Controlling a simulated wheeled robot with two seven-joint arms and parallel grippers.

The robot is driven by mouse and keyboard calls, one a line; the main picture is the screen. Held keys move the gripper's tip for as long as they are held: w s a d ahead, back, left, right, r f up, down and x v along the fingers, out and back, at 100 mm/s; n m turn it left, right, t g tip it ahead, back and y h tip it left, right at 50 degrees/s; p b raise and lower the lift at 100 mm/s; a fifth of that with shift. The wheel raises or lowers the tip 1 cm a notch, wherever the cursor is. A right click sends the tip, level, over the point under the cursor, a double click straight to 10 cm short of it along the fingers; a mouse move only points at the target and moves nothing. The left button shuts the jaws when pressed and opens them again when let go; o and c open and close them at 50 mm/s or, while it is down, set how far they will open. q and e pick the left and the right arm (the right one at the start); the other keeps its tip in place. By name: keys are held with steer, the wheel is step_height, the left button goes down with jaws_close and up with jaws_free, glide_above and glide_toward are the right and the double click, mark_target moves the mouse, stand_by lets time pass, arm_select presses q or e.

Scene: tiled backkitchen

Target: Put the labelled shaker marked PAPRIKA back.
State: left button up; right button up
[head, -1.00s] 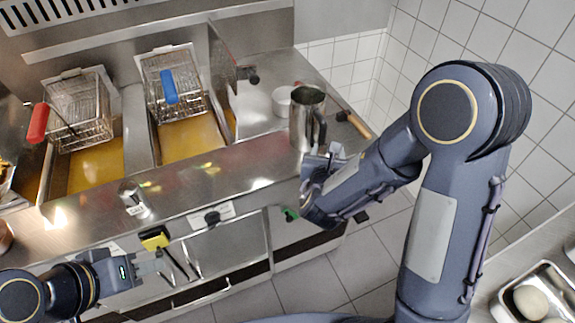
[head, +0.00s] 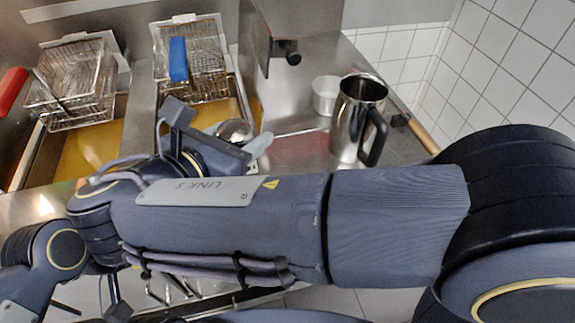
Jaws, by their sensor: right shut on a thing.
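My right arm reaches in from the right across the lower picture.
A steel jug (head: 357,118) with a dark handle stands right of the held thing, beside a small white pot (head: 326,95). Two fryer baskets, one with a blue handle (head: 178,60) and one with a red handle (head: 12,88), sit behind. Steel counter between gripper and jug is clear.

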steer(key=shift+s+a, duration=0.5)
steer(key=shift+s, duration=0.05)
steer(key=w+d+f, duration=0.3)
steer(key=f, duration=0.1)
steer(key=w+d+f+b, duration=0.1)
steer(key=w+d+f, duration=0.2)
steer(key=f, duration=0.1)
steer(key=w+d+f+b, duration=0.1)
steer(key=w+d+f, duration=0.2)
steer(key=f, duration=0.1)
steer(key=shift+w+d, duration=0.3)
steer(key=shift+d, duration=0.05)
steer(key=shift+f, duration=0.35)
steer(key=shift+f, duration=0.1)
steer(key=shift+f+b, duration=0.15)
steer(key=shift+b, duration=0.2)
steer(key=o, duration=1)
steer(key=shift+o, duration=0.3)
